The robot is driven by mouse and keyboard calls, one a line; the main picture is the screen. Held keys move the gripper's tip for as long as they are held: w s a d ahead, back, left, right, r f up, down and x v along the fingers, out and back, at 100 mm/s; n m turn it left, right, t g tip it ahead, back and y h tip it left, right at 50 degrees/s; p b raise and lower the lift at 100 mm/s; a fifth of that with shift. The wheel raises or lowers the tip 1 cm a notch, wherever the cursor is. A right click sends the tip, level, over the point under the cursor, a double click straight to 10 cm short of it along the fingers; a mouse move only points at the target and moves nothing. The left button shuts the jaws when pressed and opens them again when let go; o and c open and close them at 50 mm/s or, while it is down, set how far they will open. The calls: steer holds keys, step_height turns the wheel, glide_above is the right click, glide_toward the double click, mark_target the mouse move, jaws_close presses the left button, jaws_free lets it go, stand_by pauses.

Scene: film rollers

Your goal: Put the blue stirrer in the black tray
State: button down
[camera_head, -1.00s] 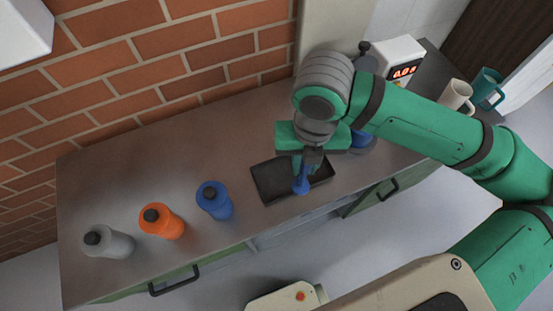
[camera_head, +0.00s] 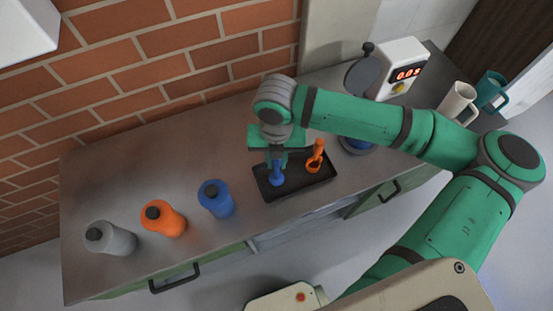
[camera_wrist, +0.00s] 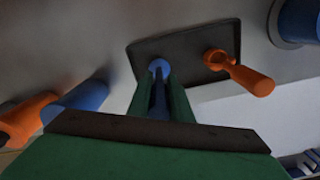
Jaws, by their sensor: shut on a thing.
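My gripper (camera_head: 275,162) is shut on the blue stirrer (camera_head: 277,179), which hangs below the fingers over the left part of the black tray (camera_head: 290,189). In the wrist view the blue stirrer (camera_wrist: 159,66) shows between my fingers, with the tray (camera_wrist: 187,45) beyond it. I cannot tell whether the stirrer touches the tray floor. An orange stirrer (camera_head: 315,158) is in the right part of the tray, its handle sticking up; it also shows in the wrist view (camera_wrist: 240,72).
A blue bottle (camera_head: 216,199), an orange bottle (camera_head: 164,219) and a grey bottle (camera_head: 111,238) stand left of the tray. A device with a lit display (camera_head: 401,73), a white mug (camera_head: 459,102) and a teal mug (camera_head: 490,89) stand at the right. The brick wall bounds the back.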

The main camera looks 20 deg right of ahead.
steer(key=shift+f, duration=0.2)
steer(key=shift+f, duration=0.15)
steer(key=c, duration=1.6)
jaws_free()
step_height(320, 180, up, 12)
steer(key=shift+r, duration=0.2)
